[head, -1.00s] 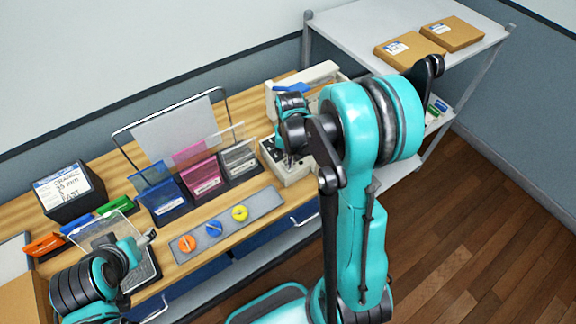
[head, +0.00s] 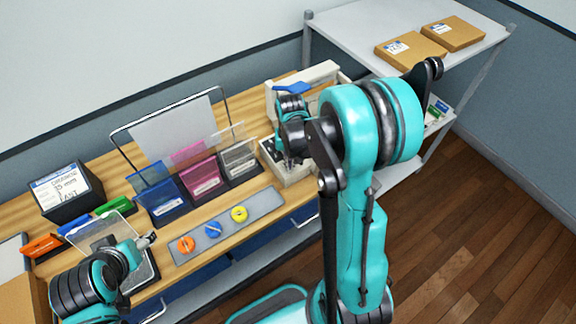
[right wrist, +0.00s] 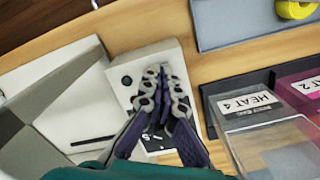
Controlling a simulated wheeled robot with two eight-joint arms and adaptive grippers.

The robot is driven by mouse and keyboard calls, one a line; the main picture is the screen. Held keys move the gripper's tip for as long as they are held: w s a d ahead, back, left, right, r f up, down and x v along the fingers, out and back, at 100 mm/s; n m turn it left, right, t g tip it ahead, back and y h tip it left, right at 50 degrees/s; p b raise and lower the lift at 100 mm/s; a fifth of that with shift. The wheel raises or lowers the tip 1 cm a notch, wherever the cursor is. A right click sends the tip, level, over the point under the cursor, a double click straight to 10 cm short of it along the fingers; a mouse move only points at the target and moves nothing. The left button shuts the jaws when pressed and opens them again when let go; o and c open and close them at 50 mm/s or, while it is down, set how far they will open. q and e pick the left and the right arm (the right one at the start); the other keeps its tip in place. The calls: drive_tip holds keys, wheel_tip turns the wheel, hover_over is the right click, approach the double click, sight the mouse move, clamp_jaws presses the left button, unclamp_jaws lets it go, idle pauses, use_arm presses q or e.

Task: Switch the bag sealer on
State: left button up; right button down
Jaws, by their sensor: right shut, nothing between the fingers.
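The bag sealer, a cream-white machine (head: 286,174), stands at the right end of the wooden bench, partly hidden behind my right arm. In the right wrist view its control face (right wrist: 130,65) shows a dark round knob and a small red spot by my fingertips. My right gripper (head: 289,160) is shut and empty, pointing down over this face; it also shows in the wrist view (right wrist: 158,76). I cannot tell whether its tips touch the face. My left gripper (head: 147,240) is at the bench's left part, small in view, its jaws unclear.
Blue, pink and clear bins (head: 200,178) stand left of the sealer. A grey strip (head: 262,203) with orange, blue and yellow rolls lies in front. A black labelled box (head: 82,205) is at left. A shelf (head: 350,30) with two cardboard boxes stands at right.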

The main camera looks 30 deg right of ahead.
drive_tip(key=shift+r+p, duration=2.35)
drive_tip(key=shift+r, duration=1.2)
drive_tip(key=shift+f, duration=0.1)
drive_tip(key=shift+a, duration=0.1)
drive_tip(key=s+a+f+n+t+b, duration=0.2)
drive_tip(key=s+a+n+t+b, duration=0.3)
drive_tip(key=s+a+b, duration=0.5)
drive_tip(key=s+t+b, duration=0.1)
drive_tip(key=t+b, duration=0.1)
drive_tip(key=b, duration=0.4)
drive_tip(key=shift+a+f, duration=0.2)
drive_tip(key=shift+f, duration=0.15)
